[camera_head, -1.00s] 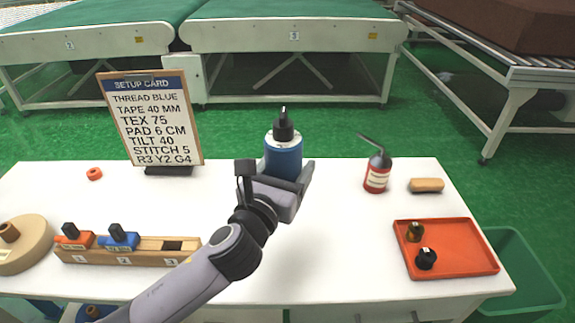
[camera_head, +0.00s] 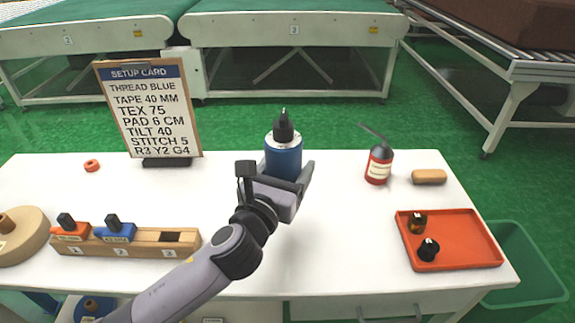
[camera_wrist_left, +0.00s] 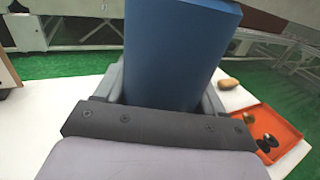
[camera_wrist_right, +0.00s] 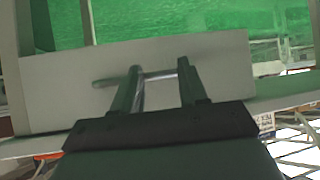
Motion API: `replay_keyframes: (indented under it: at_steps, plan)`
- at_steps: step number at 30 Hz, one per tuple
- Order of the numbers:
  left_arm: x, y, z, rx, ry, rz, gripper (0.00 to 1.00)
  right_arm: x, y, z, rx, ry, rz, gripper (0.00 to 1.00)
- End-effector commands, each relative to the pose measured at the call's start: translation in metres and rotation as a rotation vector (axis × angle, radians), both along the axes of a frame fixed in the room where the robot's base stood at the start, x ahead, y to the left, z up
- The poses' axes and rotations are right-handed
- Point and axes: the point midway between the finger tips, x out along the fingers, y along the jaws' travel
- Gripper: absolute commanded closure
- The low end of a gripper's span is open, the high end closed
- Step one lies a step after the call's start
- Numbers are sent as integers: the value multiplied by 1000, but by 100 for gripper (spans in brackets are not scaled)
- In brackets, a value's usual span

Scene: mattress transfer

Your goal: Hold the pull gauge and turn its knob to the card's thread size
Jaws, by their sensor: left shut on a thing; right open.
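The pull gauge (camera_head: 284,158) is a blue body with a white collar and a black knob (camera_head: 283,131) on top. My left gripper (camera_head: 285,184) is shut on the blue body and holds it upright over the middle of the white table. The blue body also fills the middle of the left wrist view (camera_wrist_left: 172,55). The setup card (camera_head: 150,108) stands at the back left and reads TEX 75. My right gripper (camera_wrist_right: 160,85) is open and empty in the right wrist view, in front of a pale panel with a bar handle. It does not show in the head view.
A wooden rack (camera_head: 140,242) with an orange and a blue tool stands at the front left. A red tray (camera_head: 455,255) with two small knobs lies at the right. The table's centre right is clear.

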Motion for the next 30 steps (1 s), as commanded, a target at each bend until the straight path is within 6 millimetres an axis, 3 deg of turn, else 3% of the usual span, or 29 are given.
replay_keyframes:
  at_steps: [30]
  plan:
    - [0,0,-28,-3,-4,-1,88,2,3,-15,9,6,2,57]
